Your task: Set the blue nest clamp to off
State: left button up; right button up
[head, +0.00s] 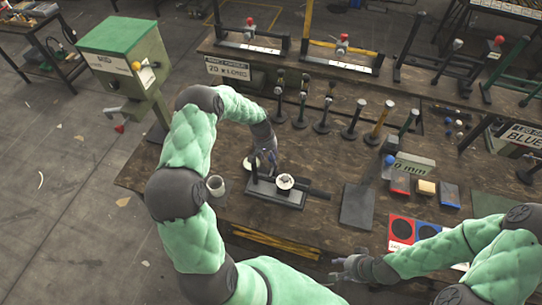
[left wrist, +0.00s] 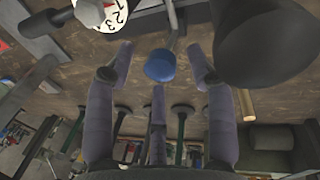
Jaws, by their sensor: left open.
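A blue knob (left wrist: 160,66) on a grey lever, which looks like the blue nest clamp, shows in the left wrist view between the fingers of my left gripper (left wrist: 160,58). The fingers are spread apart, and I see no clear contact with the knob. In the head view my left gripper (head: 267,160) is just behind the black fixture (head: 275,194) with a round white-topped part (head: 285,182); the blue knob is not clear there. A white dial with numbers (left wrist: 108,14) shows beside the lever. My right gripper (head: 345,268) is low at the front; its opening is too small to tell.
Several upright levers (head: 350,128) stand in a row behind the fixture. A grey cup (head: 216,184) stands left of it. A green box (head: 120,58) stands at the back left.

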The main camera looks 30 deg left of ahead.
pick_arm(q)
jog(key=shift+w+d+f, duration=0.1)
jog(key=shift+w+f, duration=0.1)
jog(key=shift+f, duration=0.35)
jog(key=shift+s, duration=0.1)
jog(key=c, duration=0.4)
grip_shut()
